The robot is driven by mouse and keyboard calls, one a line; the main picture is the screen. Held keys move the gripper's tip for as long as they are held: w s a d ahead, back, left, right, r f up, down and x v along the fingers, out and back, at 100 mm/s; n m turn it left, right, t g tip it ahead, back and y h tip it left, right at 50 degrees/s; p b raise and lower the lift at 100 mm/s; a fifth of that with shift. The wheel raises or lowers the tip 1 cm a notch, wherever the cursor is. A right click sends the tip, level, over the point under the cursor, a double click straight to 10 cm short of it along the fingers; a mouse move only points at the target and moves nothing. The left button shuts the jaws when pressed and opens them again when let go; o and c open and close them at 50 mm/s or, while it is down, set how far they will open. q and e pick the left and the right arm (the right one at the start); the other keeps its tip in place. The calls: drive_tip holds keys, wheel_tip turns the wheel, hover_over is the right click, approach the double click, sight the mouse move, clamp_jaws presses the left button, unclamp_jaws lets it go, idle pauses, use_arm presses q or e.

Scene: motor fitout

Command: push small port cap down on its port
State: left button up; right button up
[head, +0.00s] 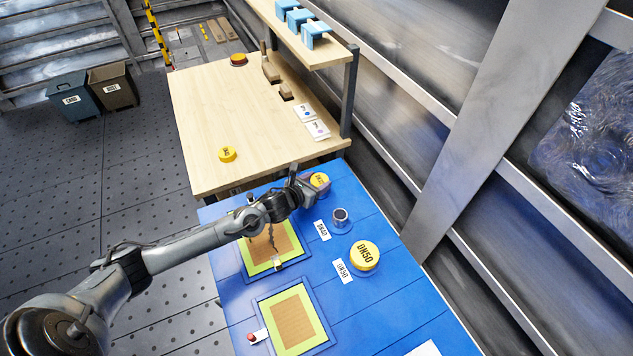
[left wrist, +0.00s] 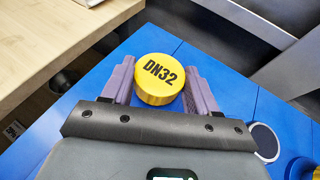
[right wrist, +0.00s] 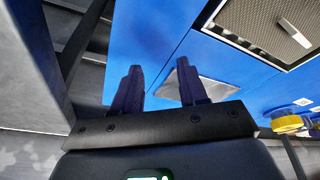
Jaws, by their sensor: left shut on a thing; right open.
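The small yellow cap marked DN32 (left wrist: 159,80) sits between the fingers of my left gripper (left wrist: 159,88), with a finger against each side. In the head view the same cap (head: 320,179) shows at the far end of the blue panel (head: 380,315), at the tip of my left gripper (head: 312,188). The cap looks level. Its port is hidden beneath it, and I cannot tell how far down it sits. My right gripper (right wrist: 160,88) is open and empty over blue surface in the right wrist view; it is out of the head view.
A bare metal port (head: 341,216) stands beside the DN40 label (head: 322,230). A large DN50 cap (head: 365,255) is nearer. Another yellow cap (head: 227,154) lies on the wooden table (head: 205,110). Two framed filter panels (head: 293,318) lie left. A shelf post (head: 349,92) rises behind.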

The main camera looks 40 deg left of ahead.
use_arm(q)
drive_tip(key=shift+f, duration=0.25)
use_arm(e)
drive_tip(key=shift+f, duration=0.15)
use_arm(q)
drive_tip(key=o, duration=1.1)
use_arm(e)
drive_tip(key=shift+d, duration=0.1)
